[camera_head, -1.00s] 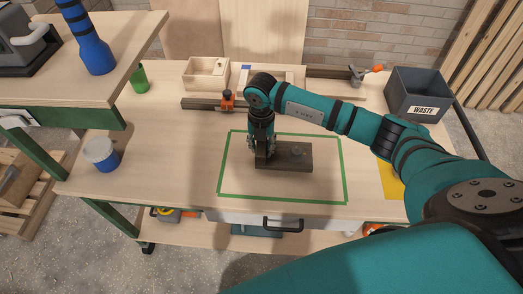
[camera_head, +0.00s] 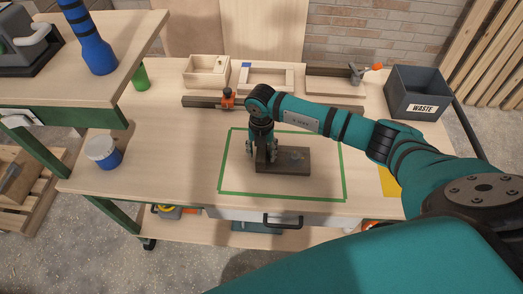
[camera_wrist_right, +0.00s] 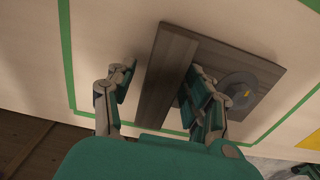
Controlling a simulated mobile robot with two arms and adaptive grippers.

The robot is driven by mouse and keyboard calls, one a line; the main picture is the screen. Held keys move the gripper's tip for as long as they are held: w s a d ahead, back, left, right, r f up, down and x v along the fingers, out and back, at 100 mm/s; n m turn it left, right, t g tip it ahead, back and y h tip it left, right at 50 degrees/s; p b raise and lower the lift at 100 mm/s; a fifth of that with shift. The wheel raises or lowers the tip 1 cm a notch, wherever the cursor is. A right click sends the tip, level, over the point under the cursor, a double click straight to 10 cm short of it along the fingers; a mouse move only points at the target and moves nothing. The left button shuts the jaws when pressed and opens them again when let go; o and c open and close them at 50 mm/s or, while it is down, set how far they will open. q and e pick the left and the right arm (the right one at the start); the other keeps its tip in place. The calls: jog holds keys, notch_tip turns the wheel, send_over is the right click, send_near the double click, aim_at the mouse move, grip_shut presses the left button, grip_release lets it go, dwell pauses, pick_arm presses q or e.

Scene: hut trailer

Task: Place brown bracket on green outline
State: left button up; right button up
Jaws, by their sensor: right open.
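The brown bracket (camera_head: 292,160) rests on the light wooden workbench, inside the green outline (camera_head: 285,197) and apart from its lines. The right wrist view shows the bracket (camera_wrist_right: 164,78) with a long upright plate, a flat base and a grey round knob on the base. The green outline (camera_wrist_right: 66,45) also shows there. My right gripper (camera_head: 262,152) is open, its fingers on either side of the upright plate; in the right wrist view the gripper (camera_wrist_right: 160,95) shows a clear gap on the left. My left gripper is not in view.
A dark WASTE bin (camera_head: 416,94) stands at the back right. Wooden trays (camera_head: 206,73) and an orange-clamped rail (camera_head: 205,102) lie behind the outline. A blue-and-white tub (camera_head: 103,152) stands at the left. A yellow patch (camera_head: 389,182) lies right of the outline.

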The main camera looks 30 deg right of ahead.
jog(key=shift+r, duration=0.1)
notch_tip(320, 180, up, 11)
jog(key=b, duration=0.2)
jog(key=shift+b, duration=0.35)
jog(key=shift+r, duration=0.5)
